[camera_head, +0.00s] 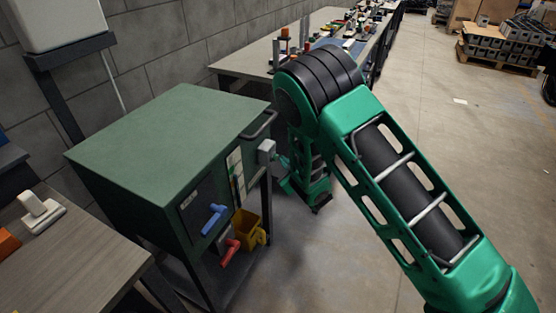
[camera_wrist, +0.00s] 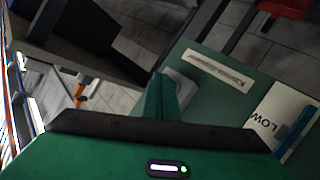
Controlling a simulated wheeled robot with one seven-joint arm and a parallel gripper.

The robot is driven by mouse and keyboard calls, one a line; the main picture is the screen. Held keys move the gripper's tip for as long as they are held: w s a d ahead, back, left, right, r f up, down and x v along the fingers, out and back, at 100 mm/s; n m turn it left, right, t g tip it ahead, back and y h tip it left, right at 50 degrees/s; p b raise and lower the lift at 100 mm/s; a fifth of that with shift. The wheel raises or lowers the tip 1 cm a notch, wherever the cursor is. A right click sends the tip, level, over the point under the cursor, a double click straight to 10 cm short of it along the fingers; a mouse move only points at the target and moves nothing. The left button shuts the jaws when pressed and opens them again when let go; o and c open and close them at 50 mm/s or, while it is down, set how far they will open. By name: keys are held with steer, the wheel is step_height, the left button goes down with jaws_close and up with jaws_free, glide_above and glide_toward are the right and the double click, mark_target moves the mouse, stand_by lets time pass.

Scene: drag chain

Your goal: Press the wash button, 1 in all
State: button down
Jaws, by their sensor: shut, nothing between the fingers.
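A green cabinet (camera_head: 165,135) stands left of my arm, with labels and handles on its front. A small grey box (camera_head: 266,152) sticks out from its front near the right corner; I cannot read a wash marking on it. My gripper (camera_head: 283,162) is just right of this box, mostly hidden by its small size and the arm. In the wrist view my shut green fingers (camera_wrist: 160,98) overlap a light grey part (camera_wrist: 179,86) on the green panel (camera_wrist: 215,105). The fingers partly hide it. I cannot tell if they touch.
A blue handle (camera_head: 213,219), a red handle (camera_head: 230,252) and a yellow bucket (camera_head: 247,229) are at the cabinet front. A "LOW" label (camera_wrist: 268,124) shows in the wrist view. A long cluttered workbench (camera_head: 245,62) stands behind.

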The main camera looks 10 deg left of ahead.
steer(key=shift+w+a, duration=0.1)
steer(key=shift+a, duration=0.35)
stand_by(0.6)
steer(key=shift+d, duration=0.1)
steer(key=shift+s+d, duration=0.3)
steer(key=shift+d, duration=0.55)
steer(key=d, duration=0.1)
steer(key=s+d, duration=0.1)
steer(key=d, duration=0.2)
steer(key=shift+s+d, duration=0.35)
stand_by(0.7)
